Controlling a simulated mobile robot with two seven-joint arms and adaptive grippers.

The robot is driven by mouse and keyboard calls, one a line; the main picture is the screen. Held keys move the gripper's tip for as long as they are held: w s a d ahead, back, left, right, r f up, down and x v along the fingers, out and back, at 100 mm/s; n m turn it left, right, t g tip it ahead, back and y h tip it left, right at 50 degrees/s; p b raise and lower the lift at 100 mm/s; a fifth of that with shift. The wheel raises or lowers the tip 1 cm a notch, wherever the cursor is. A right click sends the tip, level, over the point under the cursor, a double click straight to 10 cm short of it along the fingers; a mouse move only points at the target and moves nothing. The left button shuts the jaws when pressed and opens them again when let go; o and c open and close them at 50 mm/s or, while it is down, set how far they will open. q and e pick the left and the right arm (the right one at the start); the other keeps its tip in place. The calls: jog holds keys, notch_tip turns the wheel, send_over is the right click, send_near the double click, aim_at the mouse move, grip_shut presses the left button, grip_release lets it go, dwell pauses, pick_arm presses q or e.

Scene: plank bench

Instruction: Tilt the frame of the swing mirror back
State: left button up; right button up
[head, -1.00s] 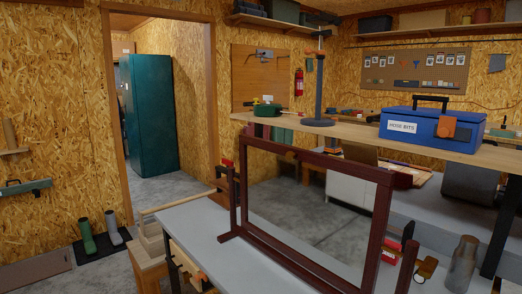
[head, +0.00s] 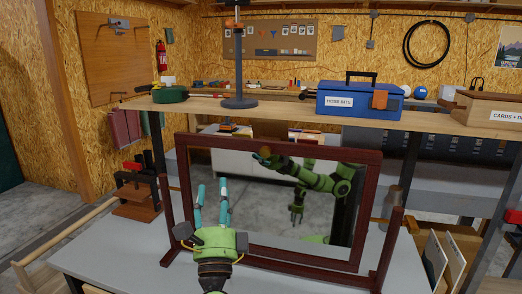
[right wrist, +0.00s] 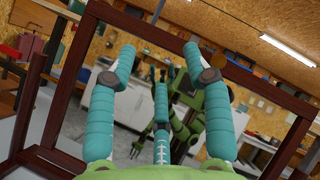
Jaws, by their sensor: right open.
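The swing mirror has a dark red-brown frame (head: 285,145) and stands on the grey bench, between two upright posts. Its glass (head: 260,215) reflects a green robot arm and the floor. The frame also shows in the right wrist view (right wrist: 262,73). My right gripper (head: 212,186) is in front of the lower left of the glass. Its teal fingers are spread, with nothing between them; in the right wrist view (right wrist: 160,52) they point toward the mirror. I cannot tell whether they touch it. My left gripper is not directly in view.
The grey bench (head: 110,245) is clear at front left.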

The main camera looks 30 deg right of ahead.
aim_at(265, 152)
jog(key=s+d+r+m+g+h, duration=0.25)
jog(key=d+m+g, duration=0.2)
jog(key=m, duration=0.45)
jog(key=s+d+r+m+g+h, duration=0.2)
jog(key=d+r+m+g, duration=0.25)
jog(key=m, duration=0.35)
jog(key=w+d+y+p, duration=0.1)
jog(key=w+m+y+p, duration=0.1)
jog(key=w, duration=0.1)
jog(key=w+d+m+g+y+p, duration=0.1)
jog(key=shift+w+d+f, duration=0.1)
jog(key=shift+w+d, duration=0.15)
jog(key=shift+d, duration=0.1)
jog(key=shift+w+d+f, duration=0.1)
jog(key=shift+w+d, duration=0.25)
jog(key=shift+d, duration=0.05)
pick_arm(q)
jog(key=r, duration=0.2)
jog(key=d+r, duration=0.1)
jog(key=shift+s+r, duration=0.25)
jog(key=shift+r, duration=0.1)
